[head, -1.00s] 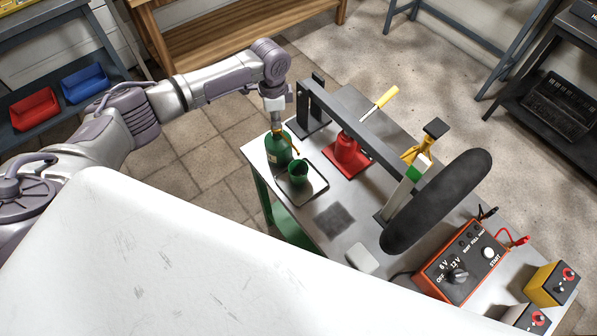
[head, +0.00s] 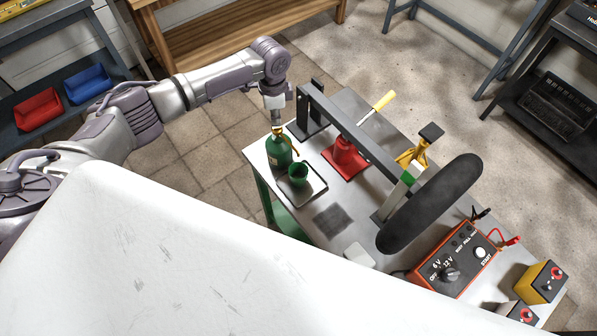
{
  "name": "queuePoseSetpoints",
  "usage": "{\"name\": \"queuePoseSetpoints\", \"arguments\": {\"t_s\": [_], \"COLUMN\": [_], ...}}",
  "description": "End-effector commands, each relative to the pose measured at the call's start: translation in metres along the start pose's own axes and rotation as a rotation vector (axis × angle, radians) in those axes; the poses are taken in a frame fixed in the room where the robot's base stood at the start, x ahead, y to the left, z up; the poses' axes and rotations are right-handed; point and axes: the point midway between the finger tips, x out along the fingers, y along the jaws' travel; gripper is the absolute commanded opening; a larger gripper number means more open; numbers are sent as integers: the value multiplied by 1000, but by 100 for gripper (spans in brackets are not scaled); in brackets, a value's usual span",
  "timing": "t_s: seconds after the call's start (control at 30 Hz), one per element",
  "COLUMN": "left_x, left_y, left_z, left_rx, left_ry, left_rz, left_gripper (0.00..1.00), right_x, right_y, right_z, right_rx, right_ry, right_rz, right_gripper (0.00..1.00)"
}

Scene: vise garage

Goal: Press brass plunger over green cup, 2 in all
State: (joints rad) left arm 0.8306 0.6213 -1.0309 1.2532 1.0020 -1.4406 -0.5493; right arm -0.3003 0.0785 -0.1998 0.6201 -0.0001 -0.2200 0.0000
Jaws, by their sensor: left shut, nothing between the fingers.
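A green pump bottle (head: 278,152) stands at the left corner of the metal table. Its brass plunger (head: 279,131) is on top, and its thin spout points right, towards the cup. A green cup (head: 299,175) stands upright on a small dark tray (head: 314,190) beside the bottle, below the spout. My left gripper (head: 277,121) is shut and empty, pointing down directly above the plunger. It partly hides the plunger top, and I cannot tell whether they touch. The inside of the cup is too small to read. My right gripper is not in view.
A dark beam (head: 347,126) on a stand runs close to the right of my gripper. The table (head: 300,226) has bare patches in front.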

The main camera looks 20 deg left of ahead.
Motion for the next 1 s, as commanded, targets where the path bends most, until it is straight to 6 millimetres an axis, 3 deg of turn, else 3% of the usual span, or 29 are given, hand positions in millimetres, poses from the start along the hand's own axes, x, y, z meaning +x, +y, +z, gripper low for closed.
{"name": "queuePoseSetpoints", "arguments": {"t_s": [0.57,1.0], "left_x": [2,17], "left_y": [0,0], "left_z": [0,0], "left_rx": [0,-1], "left_ry": [0,0], "left_rz": [-1,0], "left_gripper": [0,0], "right_x": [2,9], "right_y": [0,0], "right_z": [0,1], "right_rx": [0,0], "right_ry": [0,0], "right_rz": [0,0], "right_gripper": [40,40]}}
